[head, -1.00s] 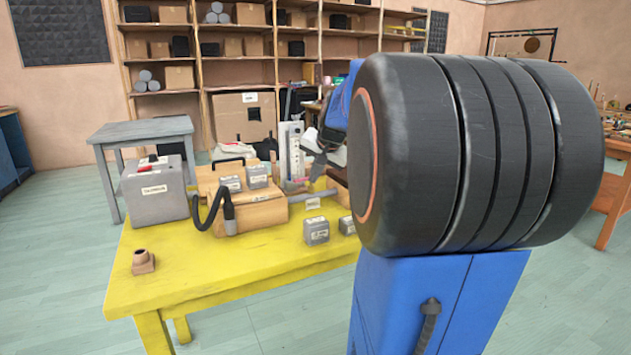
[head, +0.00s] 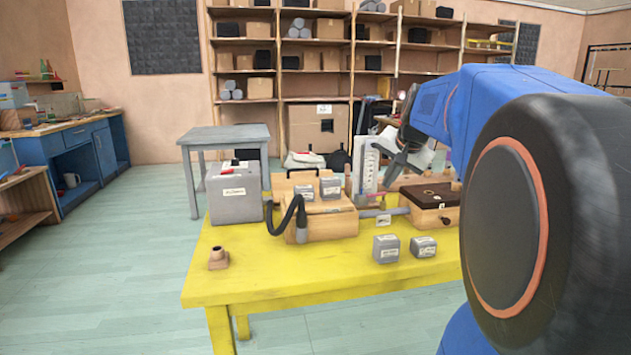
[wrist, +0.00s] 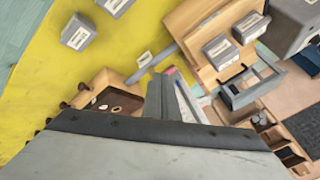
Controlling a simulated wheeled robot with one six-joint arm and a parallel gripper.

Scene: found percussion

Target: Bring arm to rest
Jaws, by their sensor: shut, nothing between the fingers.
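My gripper (head: 394,163) is shut and empty, its dark fingers pointing down above the back part of the yellow table (head: 230,280). My blue arm with its black joint fills the right side of the head view and hides the table's right end. In the wrist view the closed fingers of my gripper (wrist: 165,98) show over the table, between a dark-topped wooden box (wrist: 112,98) and a wooden block with grey boxes. Nothing hangs from the fingers.
On the table stand a large grey box (head: 234,198), a wooden box with a black hose (head: 290,214), the dark-topped wooden box (head: 432,200), small grey boxes (head: 386,248) and a brown fitting (head: 218,260). A white upright panel (head: 365,165) stands close to my gripper.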

